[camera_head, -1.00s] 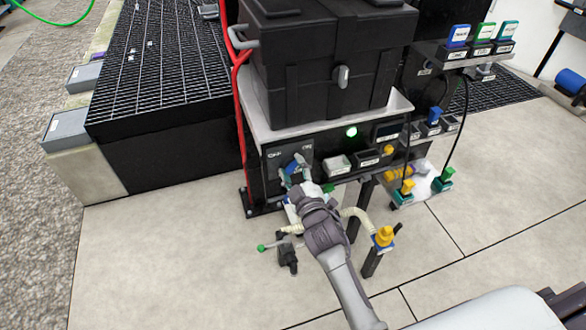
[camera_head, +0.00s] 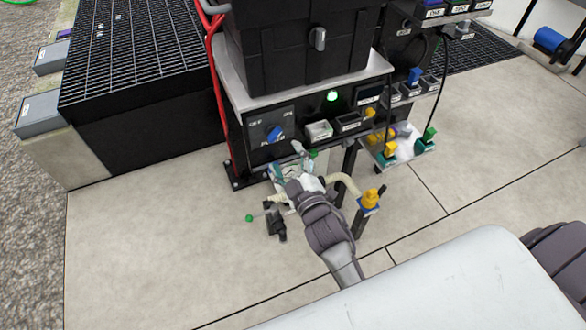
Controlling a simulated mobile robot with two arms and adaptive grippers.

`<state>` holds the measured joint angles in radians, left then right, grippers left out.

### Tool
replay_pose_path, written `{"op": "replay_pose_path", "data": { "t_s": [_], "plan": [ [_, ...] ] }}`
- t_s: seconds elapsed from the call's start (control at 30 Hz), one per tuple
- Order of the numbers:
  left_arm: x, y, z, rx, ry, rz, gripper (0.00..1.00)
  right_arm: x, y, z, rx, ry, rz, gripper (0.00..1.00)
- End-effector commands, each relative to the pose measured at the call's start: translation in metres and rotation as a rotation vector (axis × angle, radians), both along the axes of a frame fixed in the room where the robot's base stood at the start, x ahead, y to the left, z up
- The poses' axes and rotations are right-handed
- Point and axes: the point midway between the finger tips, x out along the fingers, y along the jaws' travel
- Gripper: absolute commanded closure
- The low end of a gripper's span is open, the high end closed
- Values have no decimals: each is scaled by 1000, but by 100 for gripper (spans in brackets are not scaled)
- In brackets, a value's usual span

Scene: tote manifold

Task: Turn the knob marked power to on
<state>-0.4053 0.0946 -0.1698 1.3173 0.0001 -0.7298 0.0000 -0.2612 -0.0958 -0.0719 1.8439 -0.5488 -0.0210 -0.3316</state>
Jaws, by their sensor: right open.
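The blue power knob (camera_head: 274,134) sits on the black front panel (camera_head: 258,152), between an OFF mark at its upper left and an ON mark at its upper right. Its pointer appears tilted toward the upper right, the ON side. My right gripper (camera_head: 288,161) is open and empty, in front of and below the knob, apart from it. The knob is in clear view. A green lamp (camera_head: 332,97) on the same panel is lit. My left gripper is not in view.
A black tote (camera_head: 285,45) stands on top of the panel unit. Right of the knob are a white switch (camera_head: 319,131) and yellow and green valve handles. A yellow-capped pipe (camera_head: 370,198) stands close to my right arm.

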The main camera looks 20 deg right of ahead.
Motion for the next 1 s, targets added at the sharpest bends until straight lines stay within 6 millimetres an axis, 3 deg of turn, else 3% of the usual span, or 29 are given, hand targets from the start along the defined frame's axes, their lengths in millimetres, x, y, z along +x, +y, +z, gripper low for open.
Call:
{"op": "replay_pose_path", "data": {
  "t_s": [0.1,0.3,0.87,0.93,1.0],
  "plan": [
    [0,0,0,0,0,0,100,-22,-1,-1,2,3,-1,27],
    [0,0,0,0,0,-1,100,-40,-1,0,2,1,-1,27],
    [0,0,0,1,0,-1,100,-41,-1,0,1,1,0,27],
    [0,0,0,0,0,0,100,-42,-1,-7,8,18,0,27],
    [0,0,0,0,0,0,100,-43,-2,-25,32,68,-4,27]
  ]
}}
